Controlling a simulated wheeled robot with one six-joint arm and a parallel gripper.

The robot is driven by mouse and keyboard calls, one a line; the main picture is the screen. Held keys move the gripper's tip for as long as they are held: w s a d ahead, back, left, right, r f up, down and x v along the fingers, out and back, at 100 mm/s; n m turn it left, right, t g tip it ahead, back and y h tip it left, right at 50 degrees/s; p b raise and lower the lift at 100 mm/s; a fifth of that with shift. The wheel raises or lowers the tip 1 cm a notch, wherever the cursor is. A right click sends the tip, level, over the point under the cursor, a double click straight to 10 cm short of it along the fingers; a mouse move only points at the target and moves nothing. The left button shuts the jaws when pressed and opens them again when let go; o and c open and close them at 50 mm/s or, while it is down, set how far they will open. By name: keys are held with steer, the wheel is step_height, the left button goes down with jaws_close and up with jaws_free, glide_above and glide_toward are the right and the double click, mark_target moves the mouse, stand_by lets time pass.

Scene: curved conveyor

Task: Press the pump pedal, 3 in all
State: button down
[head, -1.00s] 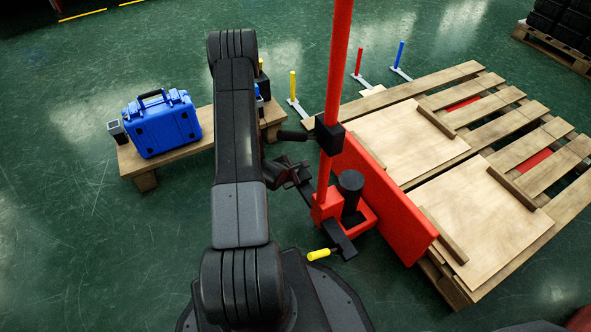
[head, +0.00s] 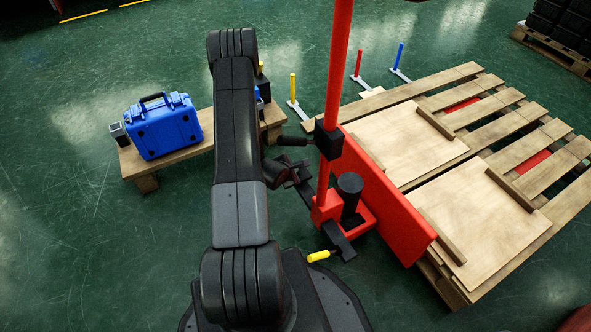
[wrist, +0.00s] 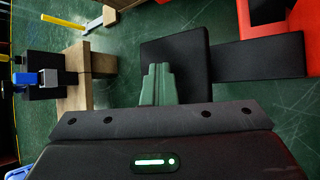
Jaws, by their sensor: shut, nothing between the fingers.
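The pump pedal is a flat black pad (wrist: 192,48) on a black bar (wrist: 258,60) that runs to a red frame in the wrist view. In the head view the pedal (head: 308,192) is a dark piece left of the red post's foot, partly hidden by my gripper. My gripper (wrist: 157,68) is shut and empty, with its fingertips over the left part of the pad. I cannot tell whether they touch it.
A red post (head: 338,75) with a black side handle (head: 292,140) rises close by my gripper. A red plate (head: 395,205) stands against a wooden pallet (head: 490,80). A yellow-tipped lever (head: 318,256) is near my base. A blue case (head: 163,125) sits on a low bench at left.

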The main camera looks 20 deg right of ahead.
steer(key=shift+r+p, duration=0.55)
steer(key=shift+r, duration=0.25)
steer(key=shift+r, duration=0.15)
step_height(320, 180, up, 5)
steer(key=p, duration=0.4)
steer(key=shift+f, duration=0.2)
step_height(320, 180, down, 2)
steer(key=shift+f+b, duration=0.15)
steer(key=shift+b, duration=0.75)
steer(key=shift+f+b, duration=0.2)
steer(key=shift+b, duration=1.1)
